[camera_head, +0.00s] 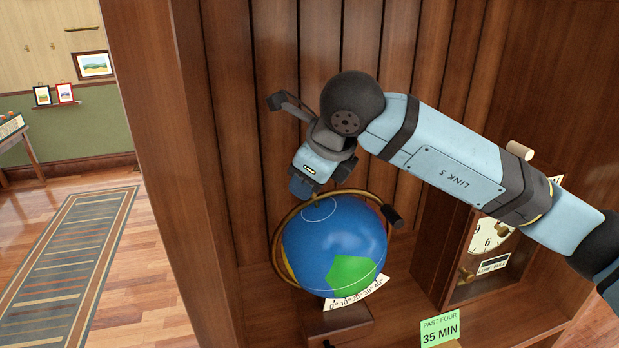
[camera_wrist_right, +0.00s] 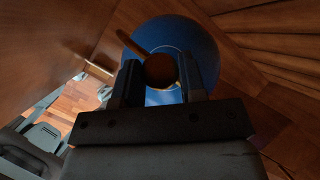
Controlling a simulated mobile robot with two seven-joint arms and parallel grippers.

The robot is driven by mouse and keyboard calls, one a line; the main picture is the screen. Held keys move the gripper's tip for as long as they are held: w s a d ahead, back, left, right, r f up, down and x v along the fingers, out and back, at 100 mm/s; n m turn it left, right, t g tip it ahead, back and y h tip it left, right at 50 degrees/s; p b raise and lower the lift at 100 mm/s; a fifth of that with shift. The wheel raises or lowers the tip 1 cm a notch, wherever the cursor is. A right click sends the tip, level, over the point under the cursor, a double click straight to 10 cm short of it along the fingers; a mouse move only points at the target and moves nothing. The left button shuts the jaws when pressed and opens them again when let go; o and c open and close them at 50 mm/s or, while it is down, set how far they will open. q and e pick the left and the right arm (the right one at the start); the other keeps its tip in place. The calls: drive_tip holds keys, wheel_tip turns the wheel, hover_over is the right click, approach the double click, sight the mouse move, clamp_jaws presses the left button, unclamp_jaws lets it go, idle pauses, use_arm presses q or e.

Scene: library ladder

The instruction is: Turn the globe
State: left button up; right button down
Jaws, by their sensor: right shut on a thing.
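The globe (camera_head: 333,245) is a blue ball with a green patch, a yellow patch and white line markings. It sits in a brass-coloured ring (camera_head: 275,237) inside a wooden alcove, with a white degree scale (camera_head: 358,293) at its lower front. My right gripper (camera_head: 303,190) is at the upper left of the globe. In the right wrist view its fingers (camera_wrist_right: 160,68) are shut on a round brown knob (camera_wrist_right: 160,71), with the blue globe (camera_wrist_right: 205,45) behind. In the head view the fingers hide this knob. A dark peg (camera_head: 391,215) sticks out at the ring's right. My left gripper is not in view.
A clock (camera_head: 490,236) with a gauge stands to the right of the globe, under my right arm. A green card (camera_head: 439,328) reading "PAST FOUR 35 MIN" is at the front. Open floor (camera_head: 140,270) lies left.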

drive_tip(key=c, duration=0.8)
unclamp_jaws()
drive_tip(key=shift+o, duration=0.3)
drive_tip(key=shift+r, duration=0.1)
drive_tip(key=b+v, duration=0.1)
drive_tip(key=v, duration=1.1)
drive_tip(key=shift+s, duration=0.1)
